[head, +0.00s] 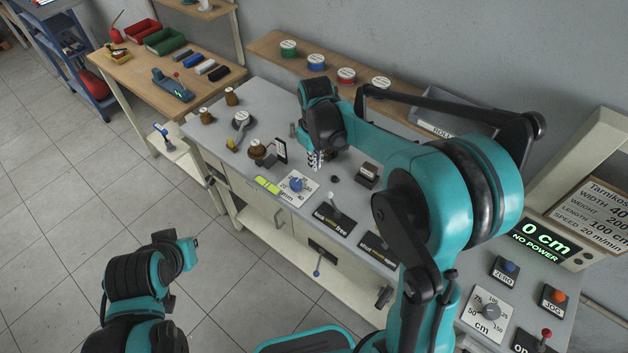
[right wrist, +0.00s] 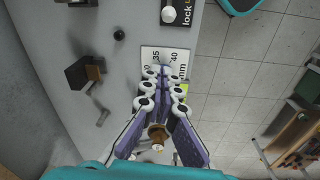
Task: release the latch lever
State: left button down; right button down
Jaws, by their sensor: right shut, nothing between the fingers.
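A lever with a pale knob (head: 337,196) stands on a black plate marked lock and free (head: 335,220) on the grey bench; I take it for the latch lever. In the right wrist view, its white knob (right wrist: 169,14) shows at the top edge beside the word lock. My right gripper (head: 315,163) is shut and empty, above the bench behind the mm dial plate. In the right wrist view its fingertips (right wrist: 166,74) are together over the mm dial plate, apart from the lever. My left arm shows at lower left, but its gripper is not visible.
The mm dial plate with a blue knob (head: 296,184) lies left of the lever. A second black plate with a lever (head: 377,243) lies to its right. A brown spool-like part (head: 262,152) stands left of my gripper. A dark block (head: 367,173) stands behind the lever.

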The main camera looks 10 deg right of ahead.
aim_at(333, 202)
dwell(0.3)
jog(key=f, duration=0.3)
jog(key=f+b, duration=0.1)
jog(key=f, duration=0.2)
jog(key=f+b, duration=0.1)
jog(key=f, duration=0.2)
jog(key=shift+w+f, duration=0.25)
jog(key=shift+w, duration=0.15)
jog(key=s, duration=0.1)
jog(key=s+d, duration=0.1)
jog(key=s, duration=0.1)
jog(key=shift+s+d+r+b, duration=0.15)
jog(key=shift+d+r+b, duration=0.15)
jog(key=shift+d+b, duration=0.1)
jog(key=shift+s, duration=0.1)
